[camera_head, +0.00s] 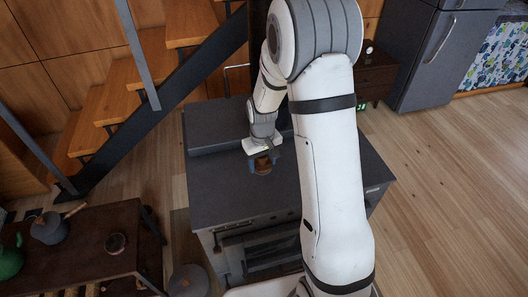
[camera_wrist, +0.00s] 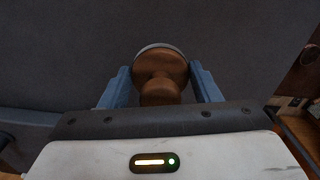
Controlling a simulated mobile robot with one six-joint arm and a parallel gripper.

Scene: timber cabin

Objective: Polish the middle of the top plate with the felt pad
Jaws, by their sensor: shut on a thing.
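The dark grey top plate (camera_head: 222,190) of a stove lies below my arm, and it fills most of the wrist view (camera_wrist: 80,50). My gripper (camera_head: 262,163) is over the plate, left of my forearm in the head view. It is shut on the felt pad (camera_head: 263,169), which has a round brown wooden body and knob. In the wrist view the pad (camera_wrist: 161,67) sits between the two blue-grey fingers, with a thin pale rim at its far edge. Its felt underside is hidden. I cannot tell whether it touches the plate. My arm hides part of the plate's right side.
A dark low table (camera_head: 75,245) at lower left holds a grey pot (camera_head: 48,228), a small round brown item (camera_head: 115,243) and a green kettle (camera_head: 10,260). Wooden stairs (camera_head: 115,108) rise behind it. A grey fridge (camera_head: 430,55) stands at back right. The plate's left part is clear.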

